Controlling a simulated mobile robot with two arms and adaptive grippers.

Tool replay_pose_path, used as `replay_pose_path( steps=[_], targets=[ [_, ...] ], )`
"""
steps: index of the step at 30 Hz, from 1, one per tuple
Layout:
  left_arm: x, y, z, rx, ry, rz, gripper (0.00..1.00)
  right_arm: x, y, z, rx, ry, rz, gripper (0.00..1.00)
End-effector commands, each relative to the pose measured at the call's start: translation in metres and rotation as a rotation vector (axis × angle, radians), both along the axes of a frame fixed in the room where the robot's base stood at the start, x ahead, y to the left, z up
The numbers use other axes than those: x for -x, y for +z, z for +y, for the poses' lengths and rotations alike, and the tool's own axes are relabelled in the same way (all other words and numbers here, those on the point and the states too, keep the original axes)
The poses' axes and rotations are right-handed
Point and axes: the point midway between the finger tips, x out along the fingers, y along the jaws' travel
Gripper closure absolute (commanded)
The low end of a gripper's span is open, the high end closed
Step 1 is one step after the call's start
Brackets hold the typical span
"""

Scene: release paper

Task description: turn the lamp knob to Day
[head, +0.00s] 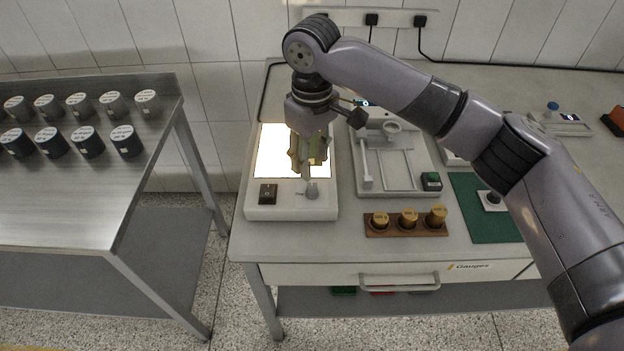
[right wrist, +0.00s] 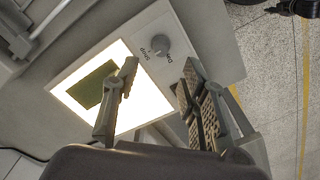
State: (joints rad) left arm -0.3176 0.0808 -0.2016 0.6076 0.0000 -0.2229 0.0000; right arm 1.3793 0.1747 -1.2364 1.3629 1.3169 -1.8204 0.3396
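The lamp is a white box (head: 255,211) with a brightly lit panel, and it also shows in the right wrist view (right wrist: 215,50). Its grey round knob (right wrist: 160,45) sits on the box's plain strip, with small lettering beside it; one word looks like Day. Which mark the knob points at is not clear. In the head view the knob (head: 312,191) is just below my right gripper (head: 307,172). In the right wrist view my right gripper (right wrist: 160,70) is open, fingers apart with nothing between them; the knob lies beyond their tips. My left gripper is not in view.
A greenish sheet (right wrist: 93,86) lies on the lit panel. A black switch (head: 267,193) is on the lamp's left front. A white device (head: 405,188) stands right of the lamp. A wooden block (head: 378,232) with three brass pieces sits near the table's front edge.

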Motion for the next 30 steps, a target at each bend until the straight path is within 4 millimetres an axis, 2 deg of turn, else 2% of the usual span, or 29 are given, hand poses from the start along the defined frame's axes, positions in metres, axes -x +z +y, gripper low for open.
replay_pose_path(
  steps=[3, 6, 12, 18, 24, 30],
  targets=[
    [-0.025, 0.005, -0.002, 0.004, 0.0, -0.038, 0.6, 0.001, -0.026, -0.001, 0.001, 0.0, 0.003, 0.61],
    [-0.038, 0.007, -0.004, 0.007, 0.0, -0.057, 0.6, 0.0, -0.045, -0.001, 0.001, 0.0, 0.001, 0.61],
    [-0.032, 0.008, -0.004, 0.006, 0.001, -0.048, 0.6, 0.0, -0.069, 0.0, 0.0, 0.0, 0.001, 0.61],
    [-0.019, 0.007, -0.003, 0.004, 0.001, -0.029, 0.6, 0.0, -0.077, 0.0, -0.001, 0.0, -0.001, 0.61],
    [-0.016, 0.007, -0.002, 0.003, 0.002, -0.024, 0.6, 0.0, -0.077, 0.0, -0.001, 0.0, -0.001, 0.61],
    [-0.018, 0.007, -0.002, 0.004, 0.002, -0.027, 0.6, 0.0, -0.077, 0.0, -0.001, 0.0, -0.001, 0.74]
  ],
)
